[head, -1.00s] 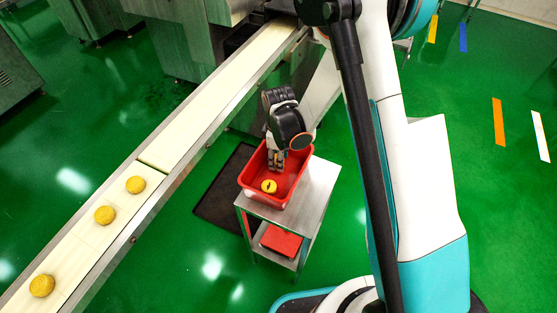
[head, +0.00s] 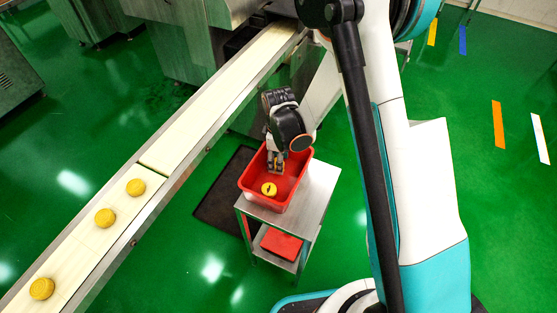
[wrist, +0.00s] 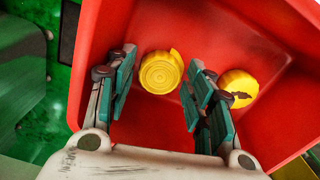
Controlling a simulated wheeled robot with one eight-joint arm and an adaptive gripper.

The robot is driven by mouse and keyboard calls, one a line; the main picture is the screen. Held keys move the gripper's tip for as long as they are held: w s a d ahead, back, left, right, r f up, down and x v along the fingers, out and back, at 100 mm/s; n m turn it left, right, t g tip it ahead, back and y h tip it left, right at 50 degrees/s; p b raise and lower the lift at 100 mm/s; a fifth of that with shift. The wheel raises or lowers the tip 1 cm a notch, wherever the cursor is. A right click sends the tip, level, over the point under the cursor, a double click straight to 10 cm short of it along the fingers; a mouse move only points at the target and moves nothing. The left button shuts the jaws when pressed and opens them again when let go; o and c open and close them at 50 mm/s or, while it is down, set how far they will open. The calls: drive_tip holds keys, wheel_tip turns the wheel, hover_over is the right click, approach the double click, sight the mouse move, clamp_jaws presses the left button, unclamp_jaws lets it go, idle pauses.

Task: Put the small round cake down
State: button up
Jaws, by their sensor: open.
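My gripper (head: 277,166) is inside the red crate (head: 250,182), pointing down. In the wrist view its green-padded fingers (wrist: 160,98) are open. A small round yellow cake (wrist: 161,72) with ring marks lies on the crate floor, in line with the gap between the fingers and apart from both pads. A second yellow cake (wrist: 238,88) lies to the right, partly behind the right finger, with a dark mark on it. The head view shows one cake (head: 268,188) in the near part of the crate; the other is not clearly visible there, near my gripper.
The crate stands on a metal trolley (head: 318,182) with another red crate (head: 281,243) on its lower shelf. A conveyor (head: 190,120) runs diagonally at the left and carries yellow cakes (head: 105,217). Crate walls surround my fingers closely.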

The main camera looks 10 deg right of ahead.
drive_tip(key=s+d+r+m+t+p, duration=0.1)
drive_tip(key=s+d+r+m, duration=0.1)
drive_tip(key=r, duration=0.7)
drive_tip(key=s+d+r+m+t+p, duration=0.1)
drive_tip(key=s+d+r+m+p, duration=0.1)
drive_tip(key=r, duration=0.8)
drive_tip(key=s+d+r+m+t+p, duration=0.1)
drive_tip(key=s+d+r+m, duration=0.1)
drive_tip(key=r, duration=0.7)
drive_tip(key=s+d+r+m+t, duration=0.2)
drive_tip(key=s+d+r+m, duration=0.1)
drive_tip(key=s, duration=0.4)
drive_tip(key=s+d+r+m+t, duration=0.2)
drive_tip(key=s+d+r+m, duration=0.1)
drive_tip(key=s, duration=0.3)
drive_tip(key=shift+s+r+m, duration=0.35)
drive_tip(key=shift+r+m, duration=0.35)
drive_tip(key=shift+m, duration=0.1)
drive_tip(key=shift+c, duration=0.5)
